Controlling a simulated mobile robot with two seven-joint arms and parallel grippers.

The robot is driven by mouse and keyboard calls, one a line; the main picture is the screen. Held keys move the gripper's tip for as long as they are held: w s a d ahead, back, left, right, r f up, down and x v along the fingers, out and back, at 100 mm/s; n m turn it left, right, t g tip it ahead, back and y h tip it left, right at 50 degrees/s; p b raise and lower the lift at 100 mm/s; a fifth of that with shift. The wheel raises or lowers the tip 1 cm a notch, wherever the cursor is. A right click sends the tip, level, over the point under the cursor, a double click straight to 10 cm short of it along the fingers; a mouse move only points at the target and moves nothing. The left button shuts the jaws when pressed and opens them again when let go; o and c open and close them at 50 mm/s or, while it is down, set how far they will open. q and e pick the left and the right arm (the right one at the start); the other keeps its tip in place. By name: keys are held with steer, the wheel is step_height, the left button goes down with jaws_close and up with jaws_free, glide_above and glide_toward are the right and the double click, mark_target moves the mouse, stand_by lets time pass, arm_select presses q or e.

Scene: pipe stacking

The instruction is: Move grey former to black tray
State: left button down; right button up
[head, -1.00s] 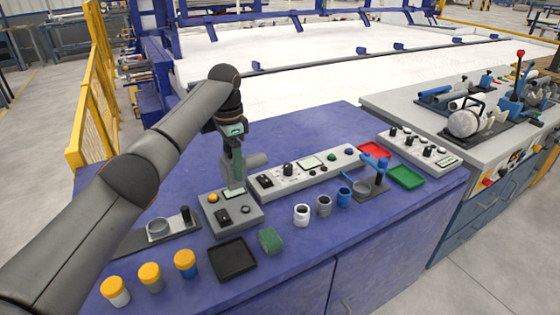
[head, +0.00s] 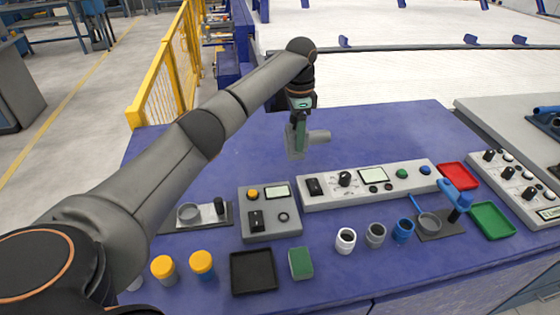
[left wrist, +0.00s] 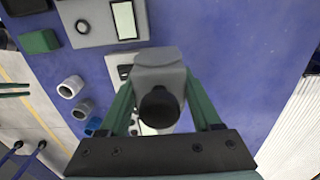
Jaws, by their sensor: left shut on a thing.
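The grey former (head: 318,136) is a light grey block with a round cylinder sticking out to the right. My left gripper (head: 299,138) is shut on it, behind the control boxes, over the rear part of the blue table. In the left wrist view the former (left wrist: 160,75) sits between the green fingers (left wrist: 160,102), its dark round end facing the camera. The black tray (head: 254,273) lies empty at the table's front, well apart from the former. My right gripper is not in view.
A grey control box (head: 270,228) stands behind the tray, with a long control panel (head: 370,180) to its right. A green block (head: 301,263) is right of the tray, and yellow-capped jars (head: 201,263) are left. The rear table surface is clear.

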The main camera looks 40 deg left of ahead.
arm_select(q)
steer(key=s+a+f, duration=0.1)
steer(key=a+f, duration=0.1)
steer(key=f, duration=0.1)
steer(key=s+a+f, duration=0.1)
steer(key=a+f, duration=0.2)
steer(key=s+a+f, duration=0.1)
steer(key=a+f, duration=0.1)
steer(key=f, duration=0.1)
steer(key=shift+s+a+f, duration=0.15)
steer(key=shift+a+f, duration=0.25)
steer(key=shift+f, duration=0.35)
steer(key=shift+c, duration=0.4)
jaws_free()
steer(key=shift+f, duration=0.15)
